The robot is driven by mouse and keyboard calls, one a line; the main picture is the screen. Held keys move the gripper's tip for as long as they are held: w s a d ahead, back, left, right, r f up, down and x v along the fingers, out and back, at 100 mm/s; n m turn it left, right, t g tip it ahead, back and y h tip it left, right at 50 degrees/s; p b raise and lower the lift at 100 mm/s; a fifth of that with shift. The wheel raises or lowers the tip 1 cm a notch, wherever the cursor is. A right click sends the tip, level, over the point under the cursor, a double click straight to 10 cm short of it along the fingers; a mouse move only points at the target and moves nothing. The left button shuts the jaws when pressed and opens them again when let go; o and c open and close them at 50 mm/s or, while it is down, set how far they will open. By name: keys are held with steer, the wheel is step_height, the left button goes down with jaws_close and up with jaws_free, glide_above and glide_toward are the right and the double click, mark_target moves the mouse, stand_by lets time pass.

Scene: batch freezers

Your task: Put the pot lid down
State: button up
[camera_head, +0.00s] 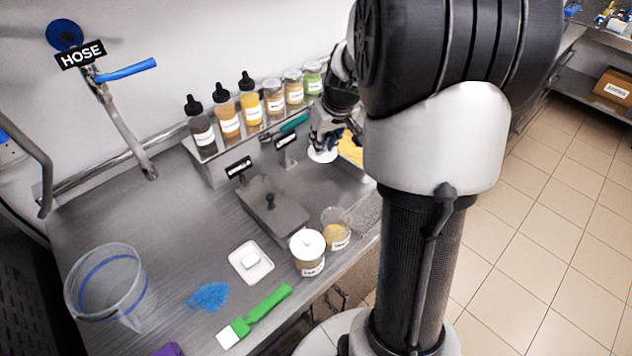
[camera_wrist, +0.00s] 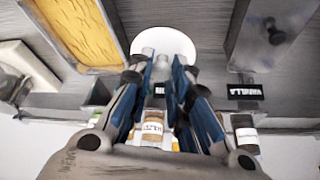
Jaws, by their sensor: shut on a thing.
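My gripper (camera_head: 325,138) is at the back of the counter, in front of the bottle shelf. In the wrist view my gripper (camera_wrist: 158,72) is shut on the white round pot lid (camera_wrist: 163,42). The lid also shows under my gripper in the head view (camera_head: 322,156), held between two sunken pans. In the head view an open clear pot (camera_head: 336,230) with yellowish contents stands near the counter's front edge. Next to it stands another pot with a white knobbed lid on (camera_head: 307,243). The gap between the held lid and the counter is hard to tell.
A pan with a grey lid (camera_head: 270,211) is left of my gripper; a pan of yellow stuff (camera_wrist: 72,28) is on the other side. Several bottles and jars (camera_head: 250,108) line the shelf behind. A clear bucket (camera_head: 107,285), white dish (camera_head: 251,263) and green brush (camera_head: 255,314) occupy the front.

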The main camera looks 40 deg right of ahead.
step_height(320, 180, down, 15)
steer(key=b, duration=0.5)
steer(key=shift+f+b, duration=0.3)
steer(key=shift+b, duration=0.1)
steer(key=o, duration=0.8)
steer(key=shift+r, duration=0.1)
steer(key=shift+c, duration=0.2)
steer(key=shift+r, duration=0.1)
